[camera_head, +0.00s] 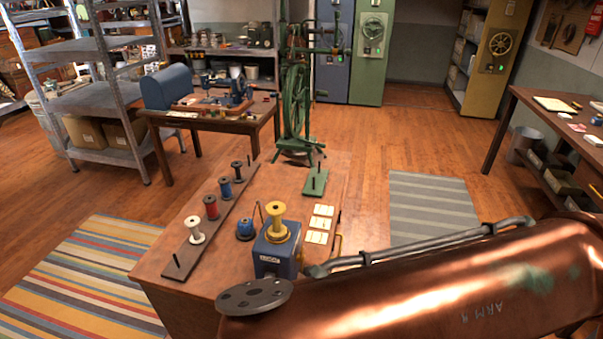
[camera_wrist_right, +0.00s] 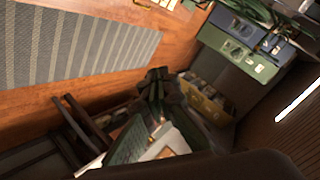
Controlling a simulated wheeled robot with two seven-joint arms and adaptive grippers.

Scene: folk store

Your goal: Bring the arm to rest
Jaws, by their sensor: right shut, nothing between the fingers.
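My copper right arm (camera_head: 440,285) spans the lower right of the head view, in front of the table's right part. Its round dark flange (camera_head: 255,295) overlaps the table's front edge in the picture. My right gripper (camera_wrist_right: 155,76) shows dark in the middle of the right wrist view, shut and empty, with the room behind it. The head view does not show the right gripper. My left gripper is in neither view.
The wooden table (camera_head: 165,262) holds a spool rack (camera_head: 222,213), a blue device with a yellow spool (camera_head: 276,250), white cards (camera_head: 318,230) and a green stand (camera_head: 316,182). A workbench (camera_head: 520,110) stands at right. Floor beside the grey striped rug (camera_head: 432,210) is clear.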

